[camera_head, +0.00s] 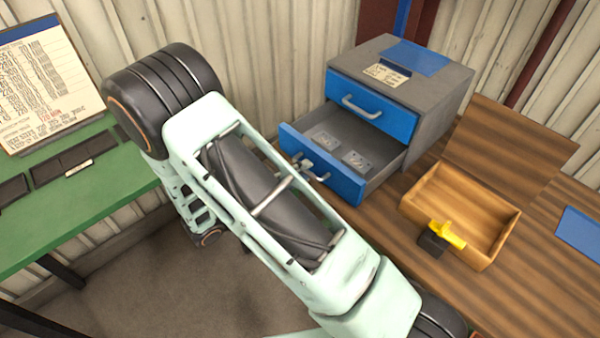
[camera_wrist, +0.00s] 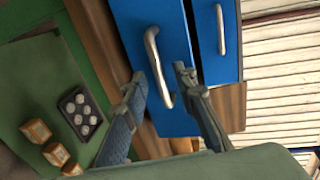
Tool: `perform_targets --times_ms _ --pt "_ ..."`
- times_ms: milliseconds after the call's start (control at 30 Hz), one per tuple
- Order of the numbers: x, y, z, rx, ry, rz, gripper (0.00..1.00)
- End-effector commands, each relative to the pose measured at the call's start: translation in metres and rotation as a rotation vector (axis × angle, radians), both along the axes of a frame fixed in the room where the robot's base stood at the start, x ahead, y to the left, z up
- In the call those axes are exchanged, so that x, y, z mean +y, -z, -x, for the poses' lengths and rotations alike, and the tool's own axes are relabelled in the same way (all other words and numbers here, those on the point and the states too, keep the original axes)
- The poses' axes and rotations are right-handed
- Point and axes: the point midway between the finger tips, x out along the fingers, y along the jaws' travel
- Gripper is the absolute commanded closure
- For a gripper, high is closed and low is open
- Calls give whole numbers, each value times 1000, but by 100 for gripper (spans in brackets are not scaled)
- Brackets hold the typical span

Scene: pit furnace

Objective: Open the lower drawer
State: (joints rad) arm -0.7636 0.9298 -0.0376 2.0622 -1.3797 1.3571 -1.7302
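The lower drawer (camera_head: 322,170) of the small grey cabinet (camera_head: 437,88) is pulled part way out, and grey items show inside it. Its metal handle (camera_head: 313,173) is on the blue front. In the wrist view the lower drawer's front (camera_wrist: 178,122) is close, with its curved handle (camera_wrist: 153,50) between my fingers. My gripper (camera_wrist: 159,74) is open, with one finger on each side of the handle. I cannot tell whether a finger touches it. In the head view my arm hides most of the gripper. The upper drawer (camera_head: 372,104) is shut.
A wooden box (camera_head: 418,218) with a yellow and black object (camera_head: 440,237) stands on the wooden bench (camera_head: 535,275), right of the cabinet. A green table (camera_head: 85,205) is at the left. Its small boxes (camera_wrist: 55,154) and dark tray (camera_wrist: 82,112) show in the wrist view.

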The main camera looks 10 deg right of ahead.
Motion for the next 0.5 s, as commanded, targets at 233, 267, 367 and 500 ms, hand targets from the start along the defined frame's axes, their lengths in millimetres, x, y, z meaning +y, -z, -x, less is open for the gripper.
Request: perform_targets --times_ms 233,267,367,500 --pt "1 0 0 0 0 0 74" --pt "2 -1 1 0 -1 0 74" --pt "10 -2 6 -1 -2 -2 74" --pt "32 -8 19 -1 -4 -3 74"
